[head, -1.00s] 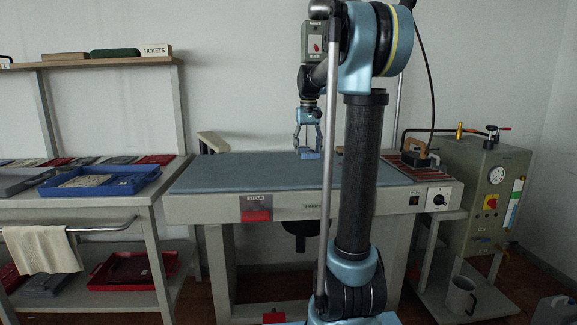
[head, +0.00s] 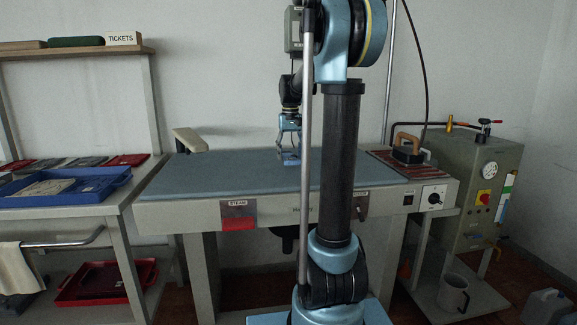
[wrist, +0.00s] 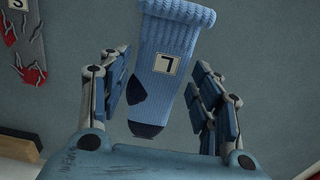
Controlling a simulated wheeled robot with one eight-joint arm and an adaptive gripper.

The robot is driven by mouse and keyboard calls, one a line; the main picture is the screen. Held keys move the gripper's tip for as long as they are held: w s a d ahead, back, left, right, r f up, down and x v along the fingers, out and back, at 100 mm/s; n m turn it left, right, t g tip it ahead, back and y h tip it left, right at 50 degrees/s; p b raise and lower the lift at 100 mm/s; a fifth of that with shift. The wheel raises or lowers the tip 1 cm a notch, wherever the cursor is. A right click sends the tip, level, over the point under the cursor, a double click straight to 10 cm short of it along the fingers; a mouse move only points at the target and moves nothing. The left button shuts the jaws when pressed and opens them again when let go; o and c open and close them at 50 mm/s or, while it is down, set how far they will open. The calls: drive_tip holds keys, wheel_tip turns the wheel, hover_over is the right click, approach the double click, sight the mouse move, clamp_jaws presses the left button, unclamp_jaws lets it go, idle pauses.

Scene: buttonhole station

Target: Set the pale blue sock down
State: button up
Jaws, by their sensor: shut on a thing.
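A pale blue ribbed sock (wrist: 165,62) with a dark navy heel and toe and a square white label is between the fingers of my gripper (wrist: 165,98) in the wrist view. The cuff points to the top of the picture and the toe towards my palm. My gripper is shut on it. In the head view my gripper (head: 288,158) is over the grey-blue padded top of the pressing table (head: 225,172); the sock cannot be made out there. Whether the sock touches the pad is not clear.
A grey-and-red patterned piece (wrist: 28,45) with a label lies at upper left in the wrist view. An iron (head: 408,150) stands at the table's right end, beside a steam boiler (head: 470,190). A blue tray (head: 70,188) is on the left bench. Most of the pad is clear.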

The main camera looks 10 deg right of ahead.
sight(290, 158)
drive_tip(key=shift+f, duration=2.15)
drive_tip(key=o, duration=0.9)
wheel_tip(290, 158, up, 12)
drive_tip(key=s+f+t, duration=0.1)
drive_tip(key=s+f, duration=0.4)
drive_tip(key=s, duration=0.5)
drive_tip(key=s+f, duration=0.5)
drive_tip(key=s, duration=0.5)
drive_tip(key=shift+t, duration=0.6)
drive_tip(key=s+f, duration=1)
drive_tip(key=f, duration=0.1)
drive_tip(key=s+f, duration=0.5)
drive_tip(key=f, duration=0.1)
